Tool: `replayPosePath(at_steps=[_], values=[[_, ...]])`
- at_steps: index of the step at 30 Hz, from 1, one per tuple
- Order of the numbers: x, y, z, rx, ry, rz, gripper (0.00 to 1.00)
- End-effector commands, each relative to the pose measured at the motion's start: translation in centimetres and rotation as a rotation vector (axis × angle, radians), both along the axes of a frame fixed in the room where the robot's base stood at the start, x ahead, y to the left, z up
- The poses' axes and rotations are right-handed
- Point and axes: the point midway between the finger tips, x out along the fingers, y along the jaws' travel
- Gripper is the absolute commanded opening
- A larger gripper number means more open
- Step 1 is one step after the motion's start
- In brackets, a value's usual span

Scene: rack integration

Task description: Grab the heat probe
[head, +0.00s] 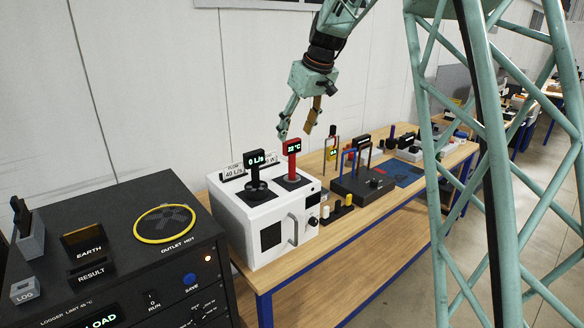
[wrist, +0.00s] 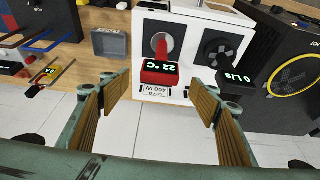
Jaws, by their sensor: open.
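The heat probe (head: 293,147) has a red head reading 22 °C on a red shaft. It stands upright in the right black square on top of a white box (head: 265,255). In the wrist view the probe (wrist: 158,79) shows between my finger pads, toward the far side. My gripper (head: 296,131) is open and empty above the probe, fingers pointing down. In the wrist view my gripper (wrist: 155,92) has its fingers spread on either side, apart from the probe. The probe's lower end is hidden in the box.
A black flow probe (head: 255,175) reading 0 L/s stands close to the left of the heat probe. Small label plates (head: 232,172) stand behind them. A black console (head: 110,250) is at left. Other instruments, including a dark device (head: 362,187), crowd the wooden bench (head: 310,262).

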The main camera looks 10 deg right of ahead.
Motion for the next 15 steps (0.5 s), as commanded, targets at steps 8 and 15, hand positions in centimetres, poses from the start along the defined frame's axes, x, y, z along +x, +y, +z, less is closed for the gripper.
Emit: replayPosePath(at_steps=[8,15], values=[[0.1,0.0,-0.2,0.0,0.0,0.0,0.57],[0.8,0.4,-1.8,0.0,0.001,0.0,0.57]])
